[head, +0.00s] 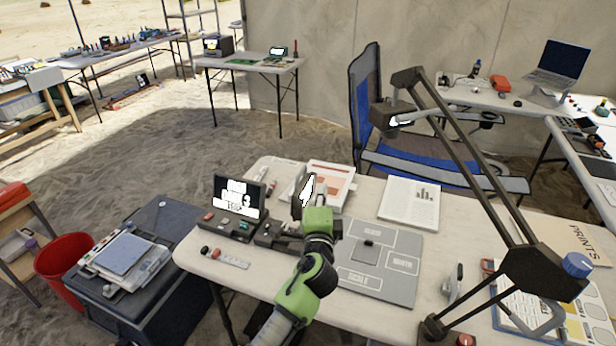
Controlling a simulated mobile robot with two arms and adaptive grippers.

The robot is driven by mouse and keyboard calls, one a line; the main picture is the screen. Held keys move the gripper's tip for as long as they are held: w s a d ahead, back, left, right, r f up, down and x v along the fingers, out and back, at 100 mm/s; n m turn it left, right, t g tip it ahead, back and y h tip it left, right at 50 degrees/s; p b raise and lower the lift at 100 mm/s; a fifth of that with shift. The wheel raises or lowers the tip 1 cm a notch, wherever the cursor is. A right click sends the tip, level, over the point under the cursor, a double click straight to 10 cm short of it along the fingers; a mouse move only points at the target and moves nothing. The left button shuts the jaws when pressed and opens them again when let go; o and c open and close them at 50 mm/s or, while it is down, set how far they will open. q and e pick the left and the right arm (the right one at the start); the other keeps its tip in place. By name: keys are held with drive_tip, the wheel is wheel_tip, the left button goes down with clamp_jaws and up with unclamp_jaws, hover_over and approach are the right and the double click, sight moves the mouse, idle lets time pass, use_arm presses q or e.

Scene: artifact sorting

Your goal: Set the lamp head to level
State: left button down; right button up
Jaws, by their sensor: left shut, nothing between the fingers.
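The desk lamp has a dark two-bar arm (465,160) rising from a base (433,328) at the table's front right. A blue knob (578,265) sits on its lower joint. The lamp head (380,115), a dark box, hangs at the upper left end of the arm, with a bright patch beside it; its exact tilt is hard to tell. My left gripper (304,192) is shut and empty over the table, well below and left of the lamp head and apart from it. Its fingers are small and partly lost against bright paper.
A small device with a lit screen (236,197) stands left of my gripper. A grey labelled board (378,290) lies below the lamp arm. Papers (411,203) lie behind it. A blue folding chair (400,170) stands behind the table. A red bin (65,262) is far left.

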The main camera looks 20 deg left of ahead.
sight(305, 170)
use_arm(q)
drive_tip(key=w+a, duration=0.1)
drive_tip(key=a, duration=0.1)
drive_tip(key=w+a+p, duration=0.1)
drive_tip(key=w, duration=0.1)
drive_tip(key=w+a+p, duration=0.1)
drive_tip(key=w+a, duration=0.1)
drive_tip(key=shift+w+a+f, duration=0.2)
drive_tip(key=shift+a+f, duration=0.1)
drive_tip(key=shift+a+n, duration=0.4)
drive_tip(key=shift+a, duration=0.2)
